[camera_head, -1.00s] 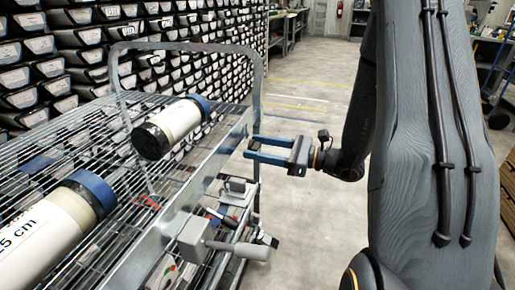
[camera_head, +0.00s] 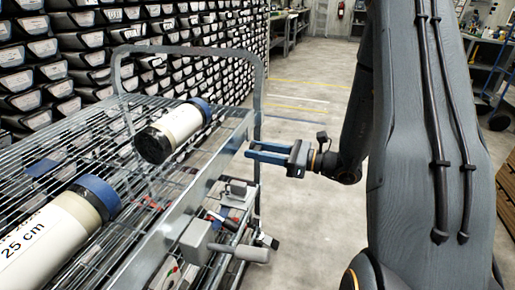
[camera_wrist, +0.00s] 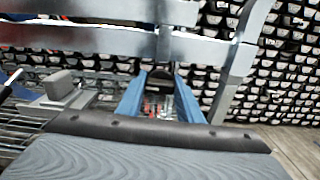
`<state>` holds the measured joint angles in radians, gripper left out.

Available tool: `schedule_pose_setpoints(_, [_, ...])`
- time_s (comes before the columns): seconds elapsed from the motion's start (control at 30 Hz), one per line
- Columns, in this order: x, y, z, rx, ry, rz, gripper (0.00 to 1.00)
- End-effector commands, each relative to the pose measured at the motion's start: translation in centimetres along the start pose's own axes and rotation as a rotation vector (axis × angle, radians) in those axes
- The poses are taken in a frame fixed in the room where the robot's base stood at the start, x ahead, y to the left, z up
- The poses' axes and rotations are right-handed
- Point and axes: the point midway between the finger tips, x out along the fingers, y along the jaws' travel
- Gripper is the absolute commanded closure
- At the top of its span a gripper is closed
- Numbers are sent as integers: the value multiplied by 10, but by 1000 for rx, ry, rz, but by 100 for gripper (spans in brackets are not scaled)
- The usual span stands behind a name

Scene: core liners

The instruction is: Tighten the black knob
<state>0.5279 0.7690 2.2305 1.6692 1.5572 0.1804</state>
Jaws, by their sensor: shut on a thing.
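My gripper (camera_head: 249,149) reaches in from the right at the near side of the wire cart. In the wrist view its blue fingers point under the cart's metal rail. They are shut on a small dark piece, which looks like the black knob (camera_wrist: 161,74); its shape is hard to make out. The piece does not show in the head view, where the fingertips meet the rail's edge.
The metal rail (camera_wrist: 80,40) runs above the fingers in the wrist view. Two white core tubes (camera_head: 180,124) (camera_head: 35,240) lie on the cart. A grey lever (camera_head: 240,253) juts out below. The floor behind my gripper is clear.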

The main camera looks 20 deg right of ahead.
Motion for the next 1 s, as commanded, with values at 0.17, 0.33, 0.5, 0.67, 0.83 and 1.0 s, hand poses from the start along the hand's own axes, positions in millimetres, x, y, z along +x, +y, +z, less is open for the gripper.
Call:
schedule_pose_setpoints(0.17, [-2,-1,4,136,0,-4,90])
schedule_pose_setpoints(0.33, [-2,-2,4,294,0,-6,90])
schedule_pose_setpoints(0.5, [-2,-2,3,457,-1,-7,90])
schedule_pose_setpoints(0.67, [-3,-3,3,608,-2,-8,90])
schedule_pose_setpoints(0.83, [-3,-3,2,770,-3,-8,90])
schedule_pose_setpoints(1.0, [-3,-4,2,931,-4,-8,90])
